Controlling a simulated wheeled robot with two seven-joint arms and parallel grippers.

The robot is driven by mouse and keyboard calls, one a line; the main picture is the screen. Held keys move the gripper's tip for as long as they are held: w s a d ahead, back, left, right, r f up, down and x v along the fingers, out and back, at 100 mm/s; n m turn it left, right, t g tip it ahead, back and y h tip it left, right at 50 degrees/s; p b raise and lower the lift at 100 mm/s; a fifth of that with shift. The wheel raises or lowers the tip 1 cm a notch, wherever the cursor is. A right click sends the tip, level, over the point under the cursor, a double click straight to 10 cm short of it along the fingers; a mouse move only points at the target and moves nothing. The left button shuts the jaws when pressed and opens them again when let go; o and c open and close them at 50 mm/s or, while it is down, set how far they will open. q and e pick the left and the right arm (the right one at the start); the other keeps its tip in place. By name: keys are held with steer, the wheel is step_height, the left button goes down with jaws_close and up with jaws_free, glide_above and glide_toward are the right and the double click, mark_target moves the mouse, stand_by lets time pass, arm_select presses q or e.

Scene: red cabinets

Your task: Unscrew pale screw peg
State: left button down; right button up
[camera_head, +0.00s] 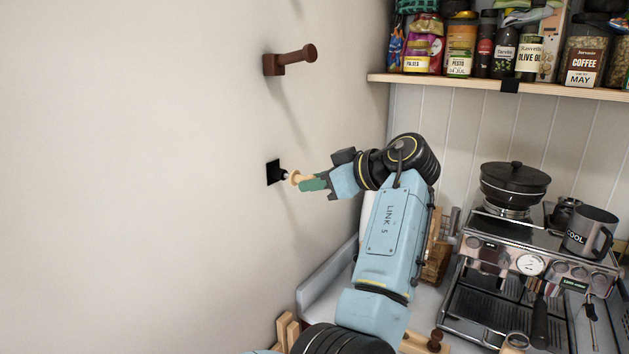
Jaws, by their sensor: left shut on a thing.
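The pale screw peg (296,177) is at a black square plate (274,172) on the cream wall. A short light metallic bit shows between the peg and the plate. My left gripper (309,182) reaches from the right along the wall and is shut on the peg. The green fingers hide part of the peg. I cannot tell how far the thread sits in the plate. My right gripper is not in view.
A dark brown wooden peg (292,59) sticks out of the wall above. A shelf (480,86) with jars and bottles is at the upper right. A coffee machine (525,265) with a black pot (514,184) and a mug (589,231) stands right of my arm.

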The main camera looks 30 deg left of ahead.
arm_select(q)
steer(key=shift+s+d, duration=0.15)
steer(key=shift+d, duration=1.5)
